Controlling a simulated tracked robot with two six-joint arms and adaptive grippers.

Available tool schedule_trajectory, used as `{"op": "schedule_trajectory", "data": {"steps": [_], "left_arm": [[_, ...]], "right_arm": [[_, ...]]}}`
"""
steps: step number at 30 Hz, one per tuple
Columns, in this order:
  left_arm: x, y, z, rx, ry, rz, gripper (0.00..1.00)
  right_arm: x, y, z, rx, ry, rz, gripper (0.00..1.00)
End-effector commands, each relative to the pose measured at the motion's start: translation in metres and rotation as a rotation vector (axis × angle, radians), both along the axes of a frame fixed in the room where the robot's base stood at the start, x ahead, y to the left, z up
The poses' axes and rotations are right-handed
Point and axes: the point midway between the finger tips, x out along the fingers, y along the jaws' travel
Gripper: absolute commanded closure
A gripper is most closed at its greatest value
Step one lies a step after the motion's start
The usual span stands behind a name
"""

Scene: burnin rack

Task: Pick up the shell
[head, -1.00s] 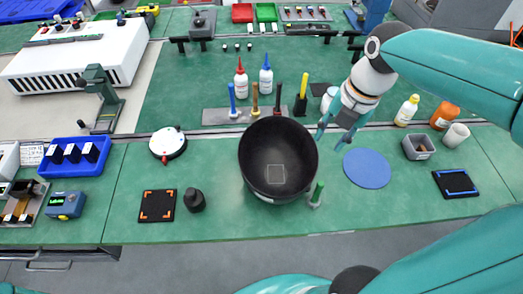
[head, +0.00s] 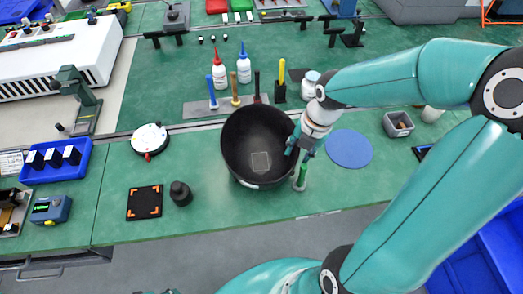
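The shell appears to be the large black bowl-shaped housing (head: 250,135), standing open side up near the front of the green bench. A pale square mark shows on its inside bottom. My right gripper (head: 298,148) is at the shell's right rim, pointing down, with its fingers apart and one finger seeming to reach over the rim. Whether the fingers touch the wall is too small to tell. My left gripper is not in view.
A small green upright post (head: 300,178) stands close to the shell's right side. A blue round mat (head: 349,149) lies to the right. Upright tools (head: 235,90) and bottles (head: 219,67) stand behind. A dark knob-like part (head: 180,193) and a black pad (head: 145,202) are at front left.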

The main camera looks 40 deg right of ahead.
Motion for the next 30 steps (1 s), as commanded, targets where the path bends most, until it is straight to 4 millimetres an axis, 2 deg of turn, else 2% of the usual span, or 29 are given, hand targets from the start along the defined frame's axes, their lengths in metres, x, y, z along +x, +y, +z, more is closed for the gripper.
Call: {"op": "schedule_trajectory", "data": {"steps": [6, 15, 17, 22, 30], "left_arm": [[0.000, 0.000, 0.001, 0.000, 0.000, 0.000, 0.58], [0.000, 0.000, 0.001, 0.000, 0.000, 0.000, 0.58], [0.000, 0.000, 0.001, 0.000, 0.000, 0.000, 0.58], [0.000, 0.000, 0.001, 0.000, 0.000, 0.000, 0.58], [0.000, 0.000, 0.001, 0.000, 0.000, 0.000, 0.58]], "right_arm": [[0.003, 0.004, -0.030, 0.002, 0.004, 0.003, 0.62], [0.004, 0.004, -0.036, 0.001, 0.000, 0.002, 0.62], [0.004, 0.004, -0.035, 0.001, 0.000, 0.002, 0.71], [0.004, 0.004, -0.035, 0.001, 0.000, 0.002, 0.99], [0.004, 0.004, -0.035, 0.001, 0.000, 0.002, 1.00]]}}
